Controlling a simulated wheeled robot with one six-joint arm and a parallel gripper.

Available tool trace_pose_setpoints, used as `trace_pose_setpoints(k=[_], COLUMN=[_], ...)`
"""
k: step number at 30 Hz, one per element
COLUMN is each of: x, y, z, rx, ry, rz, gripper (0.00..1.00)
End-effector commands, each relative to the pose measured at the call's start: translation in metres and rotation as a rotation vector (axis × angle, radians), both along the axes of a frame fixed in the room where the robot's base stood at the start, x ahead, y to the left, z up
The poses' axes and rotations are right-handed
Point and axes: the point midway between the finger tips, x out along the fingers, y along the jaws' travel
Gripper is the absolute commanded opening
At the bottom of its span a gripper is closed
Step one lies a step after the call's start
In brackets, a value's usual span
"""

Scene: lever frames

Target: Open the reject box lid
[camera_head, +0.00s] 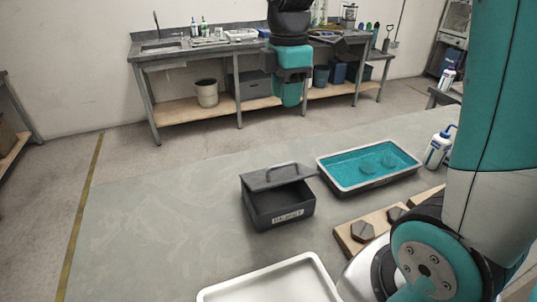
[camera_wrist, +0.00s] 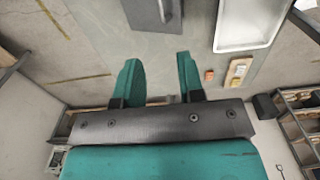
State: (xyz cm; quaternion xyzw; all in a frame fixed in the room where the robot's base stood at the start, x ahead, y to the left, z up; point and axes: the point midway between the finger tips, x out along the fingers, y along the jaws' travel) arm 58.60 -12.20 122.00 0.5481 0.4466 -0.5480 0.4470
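The reject box (camera_head: 283,211) is a dark grey box with a white label on its front, standing on the grey table. Its lid (camera_head: 262,180), with a bar handle (camera_head: 281,170) on top, sits raised at the front, and a dark gap shows under it. In the wrist view, a dark panel with a handle, apparently the lid (camera_wrist: 140,14), is at the top edge, partly cut off. My gripper (camera_wrist: 160,72) has two teal fingers spread apart with nothing between them. It is apart from the lid. Its fingertips are not clear in the head view.
A blue-filled tray (camera_head: 345,176) stands right of the box, with a white bottle (camera_head: 437,151) beyond it. A wooden board (camera_head: 346,238) with dark hexagonal pieces and a white tray (camera_head: 275,284) lie nearer. The table left of the box is clear.

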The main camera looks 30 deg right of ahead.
Motion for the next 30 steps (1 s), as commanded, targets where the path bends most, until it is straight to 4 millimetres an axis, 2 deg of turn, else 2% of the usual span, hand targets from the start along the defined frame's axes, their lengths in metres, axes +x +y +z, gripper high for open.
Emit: trace_pose_setpoints(k=[5, 21, 25, 30], x=[-0.001, -0.002, -0.001, -0.001], y=[-0.001, 0.001, 0.001, 0.001], z=[-0.024, -0.142, -0.160, -0.171], rx=[-0.001, 0.000, 0.000, 0.000], ry=[0.006, 0.007, 0.004, 0.002], rz=[0.002, 0.003, 0.003, 0.003], gripper=[0.36, 0.36, 0.36, 0.36])
